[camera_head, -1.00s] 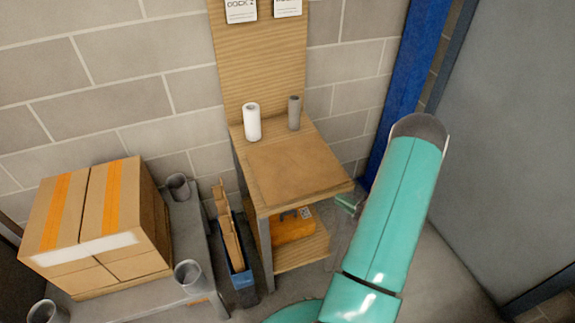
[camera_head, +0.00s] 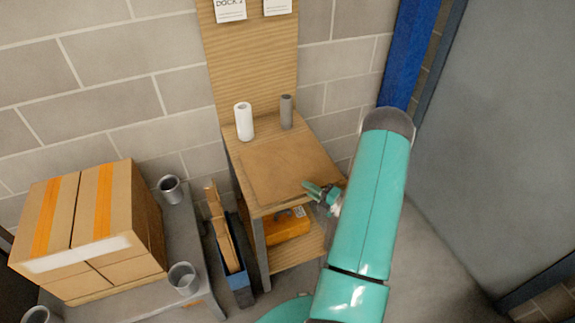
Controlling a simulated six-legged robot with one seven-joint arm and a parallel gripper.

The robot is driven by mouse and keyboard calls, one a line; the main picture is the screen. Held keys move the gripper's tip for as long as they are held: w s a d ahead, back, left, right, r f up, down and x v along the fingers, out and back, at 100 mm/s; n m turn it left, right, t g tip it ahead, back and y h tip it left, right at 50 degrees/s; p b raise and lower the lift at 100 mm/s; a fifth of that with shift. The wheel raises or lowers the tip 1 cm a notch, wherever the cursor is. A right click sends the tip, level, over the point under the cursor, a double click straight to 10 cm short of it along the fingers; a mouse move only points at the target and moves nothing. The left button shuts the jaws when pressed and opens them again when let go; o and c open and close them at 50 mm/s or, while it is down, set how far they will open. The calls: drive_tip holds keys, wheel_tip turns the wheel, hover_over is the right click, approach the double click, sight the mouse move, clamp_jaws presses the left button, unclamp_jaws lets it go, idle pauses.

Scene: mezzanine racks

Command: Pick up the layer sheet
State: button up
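The layer sheet, a thin flat brown sheet (camera_head: 279,170), lies on the top of a small wooden bench (camera_head: 310,133). My gripper (camera_head: 312,188) is at the front right corner of the bench top, close to the sheet's right edge. Its teal fingers point left. They are small and partly overlapped, so whether they are parted or touch the sheet cannot be told. My teal arm hides the floor and wall to the right of the bench.
A white roll (camera_head: 244,122) and a grey roll (camera_head: 286,111) stand at the back of the bench. An orange case (camera_head: 286,228) is on its lower shelf. A blue bin (camera_head: 236,277) with cardboard pieces stands left. Taped cartons (camera_head: 88,225) sit on a grey cart (camera_head: 185,235).

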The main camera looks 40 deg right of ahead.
drive_tip(key=x, duration=0.3)
clamp_jaws()
